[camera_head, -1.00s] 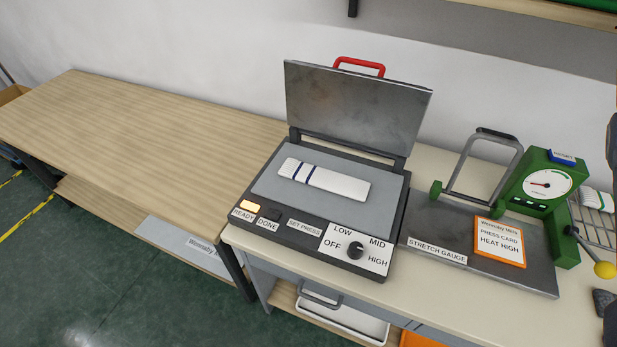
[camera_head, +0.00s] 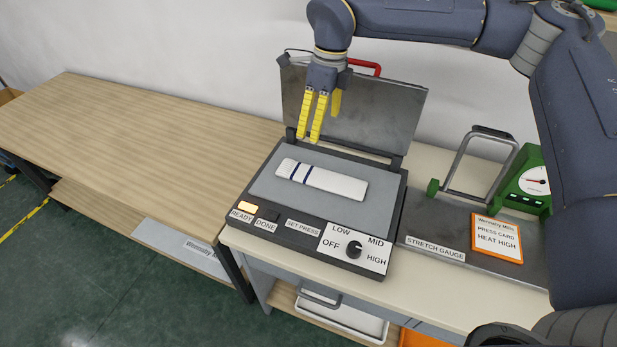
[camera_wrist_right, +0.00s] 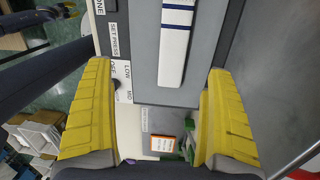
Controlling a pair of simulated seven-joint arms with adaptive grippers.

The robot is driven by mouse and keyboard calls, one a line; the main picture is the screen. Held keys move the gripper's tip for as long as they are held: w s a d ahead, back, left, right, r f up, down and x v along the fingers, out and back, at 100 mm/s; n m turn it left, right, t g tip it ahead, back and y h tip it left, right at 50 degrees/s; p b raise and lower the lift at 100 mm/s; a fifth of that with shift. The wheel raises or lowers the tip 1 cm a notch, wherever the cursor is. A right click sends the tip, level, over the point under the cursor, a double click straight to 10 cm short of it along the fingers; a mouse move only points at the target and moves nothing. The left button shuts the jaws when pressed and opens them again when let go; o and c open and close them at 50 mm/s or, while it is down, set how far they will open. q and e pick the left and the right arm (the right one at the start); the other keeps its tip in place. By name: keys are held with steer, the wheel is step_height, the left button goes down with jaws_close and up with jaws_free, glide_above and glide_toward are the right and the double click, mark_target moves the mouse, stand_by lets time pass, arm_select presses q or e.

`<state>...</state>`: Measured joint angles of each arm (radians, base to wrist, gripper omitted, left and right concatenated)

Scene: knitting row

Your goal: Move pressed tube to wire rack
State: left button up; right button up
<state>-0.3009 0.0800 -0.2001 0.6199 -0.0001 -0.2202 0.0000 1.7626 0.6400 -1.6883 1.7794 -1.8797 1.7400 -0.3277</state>
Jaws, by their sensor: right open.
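The pressed tube, white with two navy bands near its left end, lies flat on the grey plate of the open press (camera_head: 350,207). The tube (camera_head: 335,182) also shows in the right wrist view (camera_wrist_right: 174,50), between and beyond the fingers. My right gripper (camera_head: 316,136) is open and empty, with yellow fingers pointing down, above the press in front of its raised lid; it also shows in the right wrist view (camera_wrist_right: 155,110). The wire rack is not visible now in the head view, where my right arm covers that area.
The raised press lid (camera_head: 350,118) with a red handle stands behind the plate. To the right are the stretch gauge (camera_head: 458,235), its upright metal frame and an orange-edged press card (camera_head: 497,238). The wooden table (camera_head: 130,140) on the left is bare.

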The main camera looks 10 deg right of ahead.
step_height(320, 180, down, 3)
steer(key=d+h, duration=0.1)
steer(key=d, duration=0.1)
glide_above(321, 175)
steer(key=shift+n, duration=0.3)
steer(key=f, duration=1)
steer(key=shift+s+f, duration=0.1)
steer(key=shift+s, duration=0.2)
steer(key=shift+w+f, duration=0.15)
steer(key=shift+f, duration=1.5)
steer(key=shift+w+f, duration=0.1)
steer(key=shift+f, duration=1.55)
steer(key=c, duration=1.1)
steer(key=shift+r, duration=0.1)
